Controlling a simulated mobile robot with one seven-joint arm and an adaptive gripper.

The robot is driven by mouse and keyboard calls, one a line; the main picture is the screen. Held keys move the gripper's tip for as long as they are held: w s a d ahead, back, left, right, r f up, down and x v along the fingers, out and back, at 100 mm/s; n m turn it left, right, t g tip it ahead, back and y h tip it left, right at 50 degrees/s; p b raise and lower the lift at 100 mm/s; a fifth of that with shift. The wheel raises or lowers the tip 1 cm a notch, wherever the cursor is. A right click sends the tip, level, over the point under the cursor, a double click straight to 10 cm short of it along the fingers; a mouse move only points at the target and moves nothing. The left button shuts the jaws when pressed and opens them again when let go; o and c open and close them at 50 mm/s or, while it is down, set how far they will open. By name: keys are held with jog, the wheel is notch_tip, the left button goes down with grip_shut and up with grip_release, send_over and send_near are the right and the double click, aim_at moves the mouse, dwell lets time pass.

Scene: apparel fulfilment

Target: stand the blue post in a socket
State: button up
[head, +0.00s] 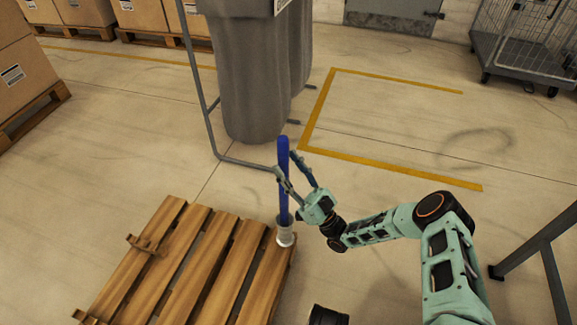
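The blue post (284,206) stands roughly upright at the far right corner of the wooden pallet. Its lower end meets a short pale, cup-like socket (285,237); how deep it sits inside is hidden. My gripper (286,163) reaches in from the right at the post's upper half. One finger crosses the front of the post and the other is at its right side. The fingers look spread around the post, but I cannot tell whether they touch it. No other socket can be made out.
The slatted pallet (213,250) lies at the lower middle. A grey bin (250,90) and a metal frame (193,80) stand just behind the post. A grey metal leg (535,250) is at the right. Floor is clear beyond my arm, around the yellow lines.

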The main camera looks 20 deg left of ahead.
jog(key=shift+f, duration=0.15)
jog(key=v, duration=1.2)
dwell(0.7)
